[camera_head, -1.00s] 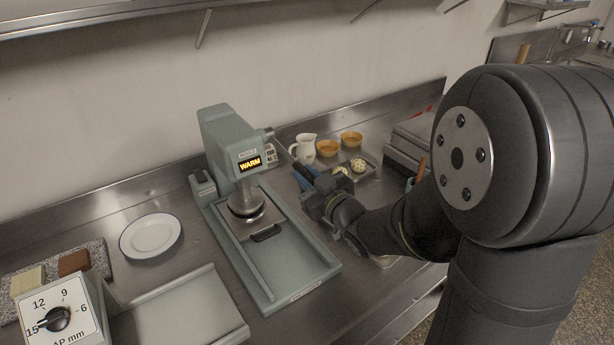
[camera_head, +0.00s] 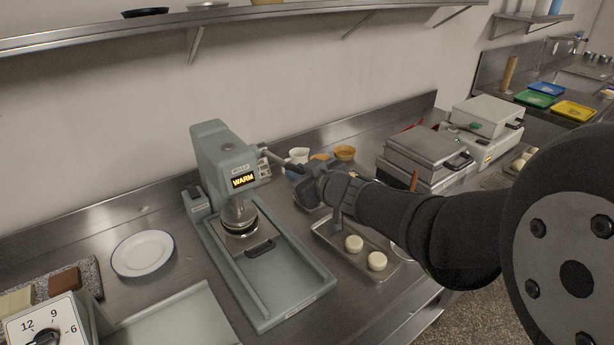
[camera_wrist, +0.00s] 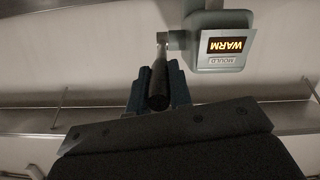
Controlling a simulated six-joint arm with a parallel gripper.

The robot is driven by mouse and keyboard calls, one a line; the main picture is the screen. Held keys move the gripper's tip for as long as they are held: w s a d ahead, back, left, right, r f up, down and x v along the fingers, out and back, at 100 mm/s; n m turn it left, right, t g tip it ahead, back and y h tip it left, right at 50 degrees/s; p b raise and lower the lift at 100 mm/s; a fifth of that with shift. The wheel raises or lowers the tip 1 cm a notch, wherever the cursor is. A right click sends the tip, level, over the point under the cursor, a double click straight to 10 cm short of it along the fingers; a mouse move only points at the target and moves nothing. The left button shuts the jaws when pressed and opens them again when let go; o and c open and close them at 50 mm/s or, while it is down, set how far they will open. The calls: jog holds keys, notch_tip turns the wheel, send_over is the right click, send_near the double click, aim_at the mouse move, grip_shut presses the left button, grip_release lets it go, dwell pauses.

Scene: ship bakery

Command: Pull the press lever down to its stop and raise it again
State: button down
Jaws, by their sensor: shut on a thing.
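The press (camera_head: 222,150) is grey-green, with a lit "WARM" sign on its head. Its lever (camera_head: 284,160) leaves the right side of the head and slopes slightly down to the right. My gripper (camera_head: 302,175) is at the lever's outer end. In the wrist view, the blue fingers of my gripper (camera_wrist: 157,92) are shut on the dark lever grip (camera_wrist: 158,80), one on each side. The press's round plunger (camera_head: 239,220) is low over the square mould (camera_head: 243,241); whether they touch is unclear.
A tray (camera_head: 332,240) with pale dough pieces lies below my arm. A white plate (camera_head: 142,253) lies left of the press. Grey appliances (camera_head: 424,150) stand at the right. A shelf (camera_head: 250,18) runs above.

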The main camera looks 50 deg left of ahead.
jog(key=shift+s+r, duration=0.1)
jog(key=shift+r, duration=0.05)
jog(key=c, duration=1.3)
grip_release()
jog(key=shift+d, duration=0.1)
jog(key=shift+v, duration=8.65)
jog(key=shift+c, duration=0.5)
